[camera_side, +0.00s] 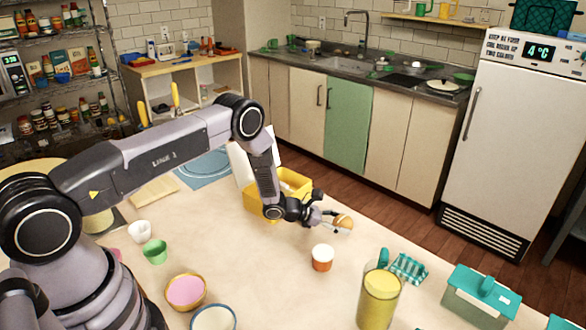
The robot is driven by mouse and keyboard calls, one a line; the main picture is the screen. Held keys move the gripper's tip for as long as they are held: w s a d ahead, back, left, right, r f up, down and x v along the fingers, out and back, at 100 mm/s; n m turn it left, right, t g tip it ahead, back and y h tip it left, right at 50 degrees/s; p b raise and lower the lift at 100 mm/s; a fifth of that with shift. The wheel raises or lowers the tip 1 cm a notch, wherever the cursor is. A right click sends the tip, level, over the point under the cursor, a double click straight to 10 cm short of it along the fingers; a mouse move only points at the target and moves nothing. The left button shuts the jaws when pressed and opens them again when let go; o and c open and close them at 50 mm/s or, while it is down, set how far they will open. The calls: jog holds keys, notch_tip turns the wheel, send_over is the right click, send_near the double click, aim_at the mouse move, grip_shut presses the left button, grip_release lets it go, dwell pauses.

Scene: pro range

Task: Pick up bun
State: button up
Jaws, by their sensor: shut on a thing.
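The bun (344,221) is small, round and golden brown. It sits between the fingertips of my gripper (336,222), which is shut on it. My gripper holds it above the right edge of the pale table, with the table edge and wooden floor behind. Part of the bun is hidden by the fingers. Whether the bun touches the table is hard to tell from this view.
A yellow box (262,206) stands just left of my gripper. A white-and-orange cup (322,258) stands below it. A yellow jar (379,298), a teal rack (408,268) and a teal-lidded container (480,296) are at the right. Bowls (186,291) sit at the front.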

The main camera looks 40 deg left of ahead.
jog(key=c, duration=0.4)
